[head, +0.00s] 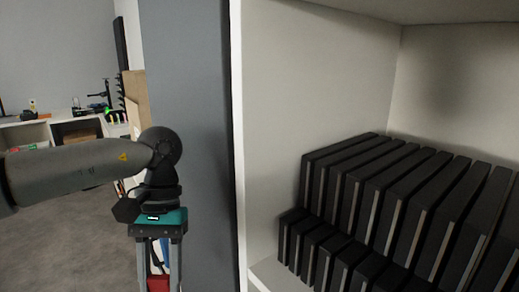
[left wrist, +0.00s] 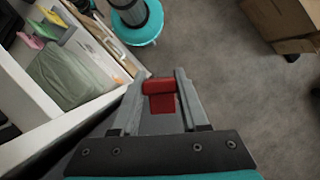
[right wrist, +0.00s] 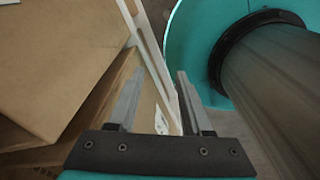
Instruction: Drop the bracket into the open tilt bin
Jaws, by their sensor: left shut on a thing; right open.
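The red bracket (left wrist: 162,103) is pinched between the fingers of my left gripper (left wrist: 161,80) in the left wrist view. In the head view my left gripper (head: 160,268) points down, with the red bracket (head: 158,284) low between its fingers and cut by the frame edge. The bracket hangs in the air above the grey floor. My right gripper (right wrist: 155,85) is open with nothing between its fingers; it is outside the head view. I cannot make out an open tilt bin for certain in any view.
A pale cabinet (head: 290,85) at right holds rows of slanted black panels (head: 400,190). A grey-blue panel (head: 185,110) stands beside my left gripper. The left wrist view shows a white shelf unit (left wrist: 22,65). Cardboard boxes (right wrist: 60,60) are close to my right gripper.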

